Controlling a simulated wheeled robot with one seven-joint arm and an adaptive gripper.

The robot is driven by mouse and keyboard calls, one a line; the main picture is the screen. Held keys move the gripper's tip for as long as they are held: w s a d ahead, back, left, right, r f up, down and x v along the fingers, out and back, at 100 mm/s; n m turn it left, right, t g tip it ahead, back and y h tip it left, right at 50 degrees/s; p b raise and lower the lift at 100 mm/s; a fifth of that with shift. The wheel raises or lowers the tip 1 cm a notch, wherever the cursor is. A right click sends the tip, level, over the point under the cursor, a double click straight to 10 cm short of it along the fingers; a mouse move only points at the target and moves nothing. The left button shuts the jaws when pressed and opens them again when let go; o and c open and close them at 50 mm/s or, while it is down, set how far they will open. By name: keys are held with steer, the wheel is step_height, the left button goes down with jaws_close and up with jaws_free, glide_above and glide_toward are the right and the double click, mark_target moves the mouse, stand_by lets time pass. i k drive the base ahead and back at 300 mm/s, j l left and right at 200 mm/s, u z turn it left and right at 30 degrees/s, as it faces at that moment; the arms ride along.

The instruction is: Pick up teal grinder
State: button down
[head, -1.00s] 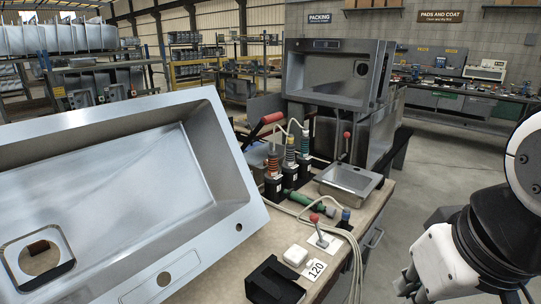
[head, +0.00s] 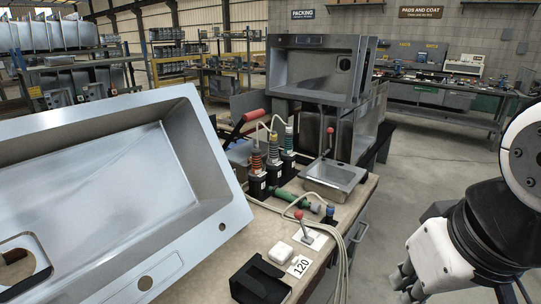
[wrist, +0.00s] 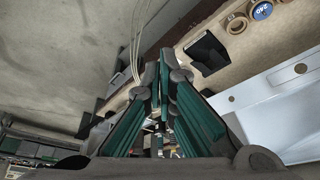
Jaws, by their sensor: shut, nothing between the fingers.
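The teal grinder (head: 299,201) is a slim green tool lying on its side on the workbench in the head view. It lies in front of the small steel basin and beside the upright tools with coiled hoses. My gripper (head: 403,284) is at the lower right of the head view, off the bench's right side and well apart from the grinder. In the wrist view, my gripper's (wrist: 164,66) teal-padded fingers are shut with nothing held. I cannot make out the grinder in the wrist view.
A large steel sink (head: 115,190) fills the left. A black holder (head: 258,281), a white block (head: 280,252) and a red-knobbed lever (head: 302,228) stand near the bench's front. Upright tools (head: 257,183) and a small basin (head: 334,181) stand near the grinder. Floor is open right of the bench.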

mark_target(289, 154)
steer(key=i+l, duration=0.25)
steer(key=i+l+u, duration=0.1)
steer(key=l, duration=0.3)
steer(key=i+l+u, duration=0.1)
steer(key=i+l, duration=0.45)
steer(key=l, duration=0.15)
steer(key=i+l+u, duration=0.1)
steer(key=l, duration=0.3)
steer(key=i+l, duration=0.3)
steer(key=i+l+u, duration=0.1)
steer(key=l, duration=0.35)
steer(key=i+l+u, duration=0.1)
steer(key=i+l, duration=0.2)
steer(key=k+l, duration=0.05)
steer(key=l, duration=0.05)
